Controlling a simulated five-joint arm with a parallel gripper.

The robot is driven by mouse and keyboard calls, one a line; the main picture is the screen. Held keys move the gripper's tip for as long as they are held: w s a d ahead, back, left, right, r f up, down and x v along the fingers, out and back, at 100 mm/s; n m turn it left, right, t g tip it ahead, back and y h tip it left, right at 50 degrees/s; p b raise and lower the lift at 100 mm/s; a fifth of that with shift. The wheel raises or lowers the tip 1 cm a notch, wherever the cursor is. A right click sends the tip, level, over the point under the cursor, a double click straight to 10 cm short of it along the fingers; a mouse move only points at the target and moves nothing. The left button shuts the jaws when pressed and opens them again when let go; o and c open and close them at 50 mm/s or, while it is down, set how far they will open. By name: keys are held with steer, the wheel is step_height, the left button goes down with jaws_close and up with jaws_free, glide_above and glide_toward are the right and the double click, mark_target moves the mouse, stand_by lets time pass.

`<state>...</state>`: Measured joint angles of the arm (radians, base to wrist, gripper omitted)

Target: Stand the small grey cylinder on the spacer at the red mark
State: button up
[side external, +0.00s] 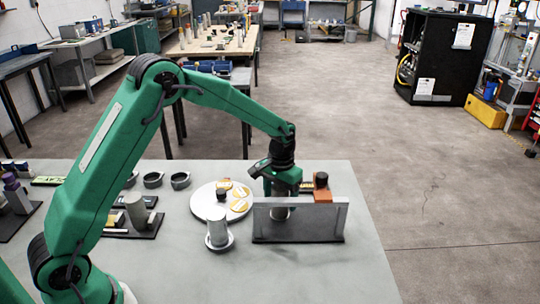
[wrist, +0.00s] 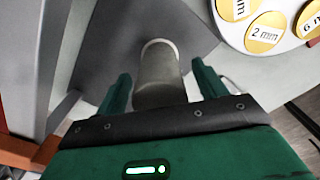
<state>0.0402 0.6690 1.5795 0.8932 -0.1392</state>
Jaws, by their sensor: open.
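A gap shows beside each finger. A larger pale cylinder (side external: 218,232) stands on a round base to the left. I cannot make out a red mark or tell which piece is the spacer.
A white disc (side external: 206,209) carries yellow labels and a dark knob; a "2 mm" label (wrist: 264,33) reads in the wrist view. An orange block (side external: 323,196) with a black knob stands by the fixture. Dark rings (side external: 180,181) lie behind. The table's front is clear.

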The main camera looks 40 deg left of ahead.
steer(key=c, duration=1.5)
steer(key=shift+r, duration=0.15)
steer(key=shift+r, duration=4.95)
steer(key=shift+r, duration=0.1)
steer(key=shift+r, duration=0.25)
steer(key=s+r+m, duration=0.1)
steer(key=r, duration=0.5)
steer(key=s+a+r+m, duration=0.1)
steer(key=s+r+m, duration=0.1)
steer(key=r, duration=0.3)
steer(key=s+a+r+m, duration=0.1)
steer(key=s+r, duration=0.1)
steer(key=r, duration=0.4)
steer(key=shift+r+m, duration=0.3)
steer(key=shift+r, duration=0.05)
